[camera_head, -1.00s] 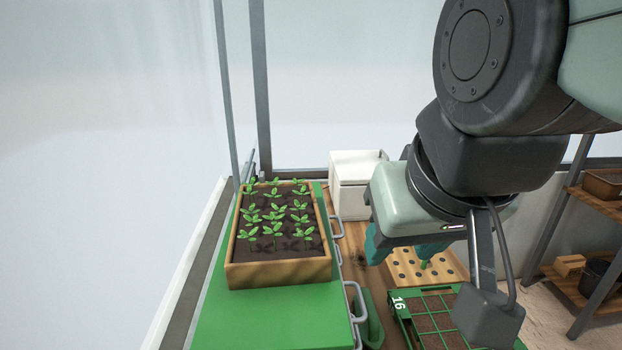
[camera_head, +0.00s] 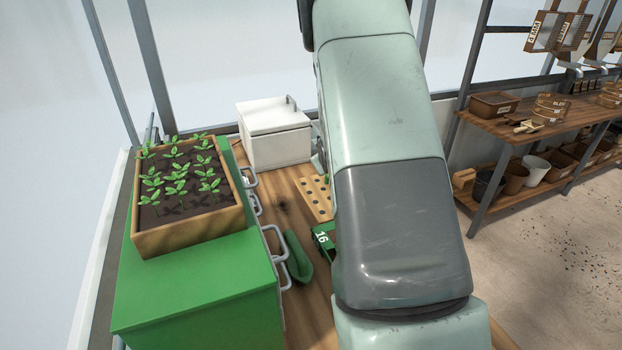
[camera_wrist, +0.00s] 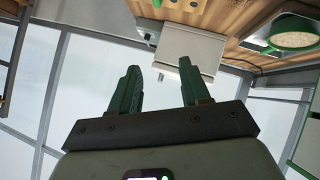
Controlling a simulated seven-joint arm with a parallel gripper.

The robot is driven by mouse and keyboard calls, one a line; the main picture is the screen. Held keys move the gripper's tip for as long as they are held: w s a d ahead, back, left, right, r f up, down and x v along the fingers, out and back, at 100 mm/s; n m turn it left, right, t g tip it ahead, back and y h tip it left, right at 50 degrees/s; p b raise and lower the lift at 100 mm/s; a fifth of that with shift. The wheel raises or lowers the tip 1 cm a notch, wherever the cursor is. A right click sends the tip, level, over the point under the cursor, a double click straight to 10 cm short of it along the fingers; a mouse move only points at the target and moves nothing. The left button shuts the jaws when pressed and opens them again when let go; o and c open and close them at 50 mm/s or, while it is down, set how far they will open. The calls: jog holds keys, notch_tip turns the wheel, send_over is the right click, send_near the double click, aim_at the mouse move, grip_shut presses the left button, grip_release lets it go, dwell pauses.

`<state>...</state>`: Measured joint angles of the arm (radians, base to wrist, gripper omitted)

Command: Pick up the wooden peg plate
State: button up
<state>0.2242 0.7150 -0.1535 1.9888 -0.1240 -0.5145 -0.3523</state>
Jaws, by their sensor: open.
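The wooden peg plate (camera_head: 315,198) is a light wooden board with rows of dark holes. It lies flat on the wooden bench in the head view, and my arm hides its right part. A small green piece shows at its visible edge, next to my arm. My gripper (camera_wrist: 159,68) shows in the wrist view with its two green fingers apart and nothing between them. The fingers point toward a white box (camera_wrist: 190,48). In the head view my arm hides most of the gripper, so its distance from the plate is unclear.
The white box (camera_head: 275,137) stands at the back of the bench. A wooden seedling planter (camera_head: 190,232) sits on a green cabinet (camera_head: 200,285) at left. Shelves (camera_head: 545,128) with pots stand at right.

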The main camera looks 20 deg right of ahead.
jog(key=shift+n+t+h, duration=0.3)
jog(key=shift+n+t, duration=0.1)
jog(key=shift+n, duration=0.2)
jog(key=d+f, duration=0.1)
jog(key=f, duration=0.2)
jog(key=d+f, duration=0.2)
jog(key=f, duration=0.2)
jog(key=d+f, duration=0.1)
jog(key=f, duration=0.3)
jog(key=shift+w+d+f, duration=0.1)
jog(key=shift+w+d, duration=0.05)
jog(key=shift+w, duration=0.05)
jog(key=x, duration=1)
jog(key=shift+w, duration=0.3)
grip_shut()
jog(key=shift+r, duration=0.25)
